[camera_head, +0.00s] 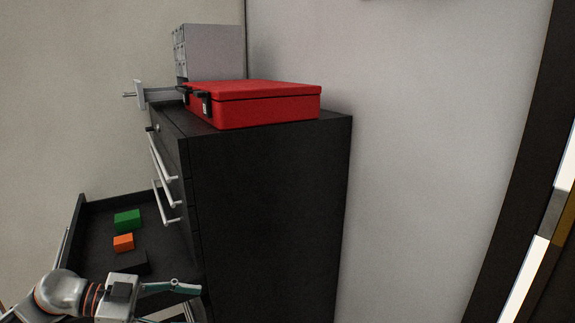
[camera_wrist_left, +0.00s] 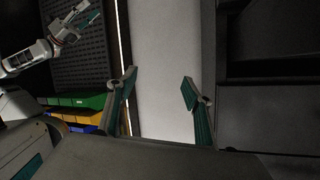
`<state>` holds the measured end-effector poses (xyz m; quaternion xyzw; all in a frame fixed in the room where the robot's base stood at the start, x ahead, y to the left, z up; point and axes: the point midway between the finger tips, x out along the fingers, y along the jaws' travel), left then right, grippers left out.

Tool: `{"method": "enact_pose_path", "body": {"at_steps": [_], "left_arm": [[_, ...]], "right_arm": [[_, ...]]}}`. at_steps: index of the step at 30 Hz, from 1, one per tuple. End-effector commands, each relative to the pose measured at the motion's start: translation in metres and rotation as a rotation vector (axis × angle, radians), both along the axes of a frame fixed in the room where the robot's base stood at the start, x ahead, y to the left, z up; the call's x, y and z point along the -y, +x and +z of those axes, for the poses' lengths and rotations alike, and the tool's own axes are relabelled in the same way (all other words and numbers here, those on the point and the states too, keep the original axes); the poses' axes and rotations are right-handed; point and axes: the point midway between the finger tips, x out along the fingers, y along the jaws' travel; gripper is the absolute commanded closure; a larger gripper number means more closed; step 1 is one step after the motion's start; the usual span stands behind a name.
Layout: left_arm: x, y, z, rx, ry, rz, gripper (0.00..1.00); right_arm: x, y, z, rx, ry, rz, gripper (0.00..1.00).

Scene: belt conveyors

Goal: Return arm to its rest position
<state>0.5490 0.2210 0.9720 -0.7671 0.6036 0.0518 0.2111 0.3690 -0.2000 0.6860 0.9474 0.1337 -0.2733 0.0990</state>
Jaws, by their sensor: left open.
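My left gripper (camera_head: 188,300) is at the bottom left of the head view, in front of the open drawer (camera_head: 80,222) of a black cabinet. In the left wrist view the left gripper (camera_wrist_left: 158,84) has its two fingers wide apart with nothing between them. A pale wall shows behind the gap. My right gripper (camera_wrist_left: 88,16) shows small at the top left of the left wrist view, away from the left one. Its jaw state is unclear.
The drawer holds a green block (camera_head: 127,220), an orange block (camera_head: 123,243) and a dark block (camera_head: 131,262). A red case (camera_head: 265,108) lies on the black cabinet (camera_head: 265,210), by a grey drawer unit (camera_head: 212,50). Green bins (camera_wrist_left: 78,101) stand left in the wrist view.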

Motion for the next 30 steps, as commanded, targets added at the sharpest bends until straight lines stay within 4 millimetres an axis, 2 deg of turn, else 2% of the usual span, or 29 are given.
{"method": "enact_pose_path", "body": {"at_steps": [1,3,7,11,14,15,18,21,25,27,30], "left_arm": [[0.025,-0.008,-0.005,0.049,-0.103,0.008,0.49],[0.046,-0.012,-0.005,0.132,-0.229,0.064,0.49],[0.061,-0.014,-0.015,0.232,-0.394,0.271,0.49],[0.05,-0.018,-0.052,0.242,-0.438,0.555,0.49],[0.033,-0.032,-0.101,0.182,-0.38,0.776,0.49],[0.027,-0.043,-0.126,0.141,-0.337,0.855,0.49],[0.016,-0.077,-0.183,0.026,-0.212,0.998,0.49],[0.013,-0.115,-0.23,-0.09,-0.097,1.07,0.49],[0.015,-0.157,-0.269,-0.205,0.014,1.102,0.49],[0.017,-0.172,-0.281,-0.245,0.051,1.104,0.49],[0.019,-0.184,-0.29,-0.275,0.078,1.103,0.49]], "right_arm": [[0.0,-0.001,-0.001,-0.002,0.0,0.001,0.6],[0.001,-0.003,-0.002,-0.006,-0.002,0.001,0.6],[0.001,-0.005,-0.004,-0.011,-0.004,0.001,0.6],[0.001,-0.005,-0.005,-0.011,-0.004,0.001,0.6],[0.002,-0.006,-0.006,-0.013,-0.005,0.003,0.6],[0.002,-0.006,-0.006,-0.014,-0.006,0.002,0.6],[0.002,-0.006,-0.006,-0.014,-0.006,0.002,0.6],[0.002,-0.006,-0.006,-0.014,-0.006,0.003,0.6],[0.002,-0.006,-0.006,-0.014,-0.006,0.003,0.6],[0.002,-0.006,-0.006,-0.014,-0.007,0.002,0.6],[0.002,-0.006,-0.006,-0.014,-0.007,0.002,0.6]]}}
